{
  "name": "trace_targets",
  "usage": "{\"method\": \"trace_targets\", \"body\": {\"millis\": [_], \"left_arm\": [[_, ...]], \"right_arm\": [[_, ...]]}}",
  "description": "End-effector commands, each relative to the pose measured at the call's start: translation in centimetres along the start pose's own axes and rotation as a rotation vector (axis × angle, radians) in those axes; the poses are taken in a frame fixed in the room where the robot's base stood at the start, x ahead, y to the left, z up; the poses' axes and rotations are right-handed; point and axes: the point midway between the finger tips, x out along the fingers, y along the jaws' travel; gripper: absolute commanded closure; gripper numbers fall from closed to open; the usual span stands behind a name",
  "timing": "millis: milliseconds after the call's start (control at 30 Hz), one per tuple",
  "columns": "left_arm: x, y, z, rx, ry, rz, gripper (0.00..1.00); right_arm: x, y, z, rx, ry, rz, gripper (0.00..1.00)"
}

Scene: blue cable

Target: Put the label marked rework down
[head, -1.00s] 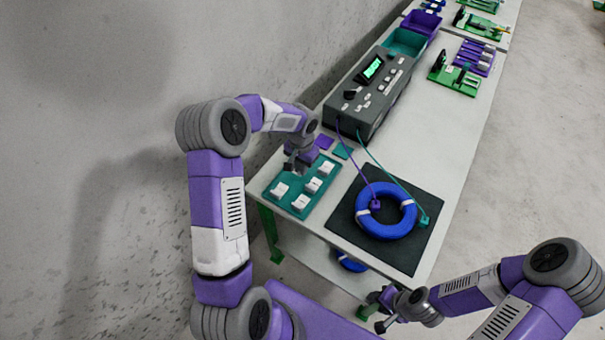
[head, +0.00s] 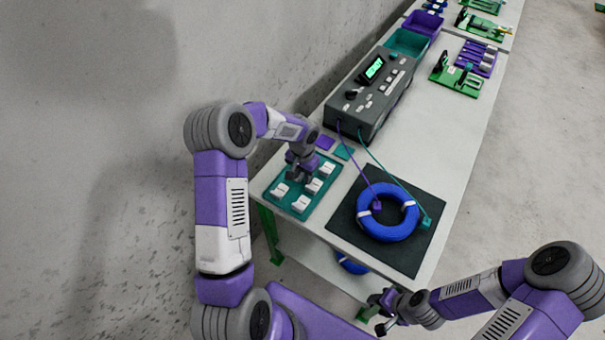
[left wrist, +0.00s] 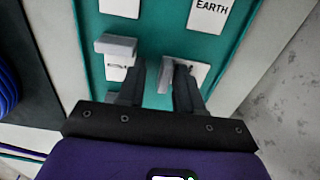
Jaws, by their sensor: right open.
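My left gripper (head: 298,177) is low over the teal label board (head: 268,196), among its white labels. One white label (left wrist: 200,72) lies partly behind the right finger, and another (left wrist: 116,60) with a grey block stands near the left finger. I cannot read "rework" on any label; the writing on the nearest ones is hidden or too small. A label at the top right reads EARTH (left wrist: 210,8). My right gripper (head: 382,312) is open and empty by the table's front edge.
A blue cable coil (head: 362,228) lies on a black mat (head: 345,212) right of the board. A grey tester (head: 345,122) with leads to the coil stands behind. Bare table (head: 440,130) is free on the right.

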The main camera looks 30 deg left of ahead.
Motion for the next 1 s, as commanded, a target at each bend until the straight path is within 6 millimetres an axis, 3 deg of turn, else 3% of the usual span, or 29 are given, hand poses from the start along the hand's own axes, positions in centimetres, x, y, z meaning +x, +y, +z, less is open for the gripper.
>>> {"method": "trace_targets", "body": {"millis": [267,700,1000], "left_arm": [[-1.3,0.0,-0.1,0.000,0.003,-0.001,0.64],[-10.2,0.0,-0.1,-0.001,0.003,-0.001,0.64],[-12.3,0.0,0.0,0.000,0.000,0.000,0.64]], "right_arm": [[-0.5,-0.2,0.0,0.000,0.000,0.000,0.57],[-2.0,-0.8,0.1,0.000,0.000,0.000,0.57],[-2.3,-0.8,0.1,0.000,0.000,0.000,0.57]]}}
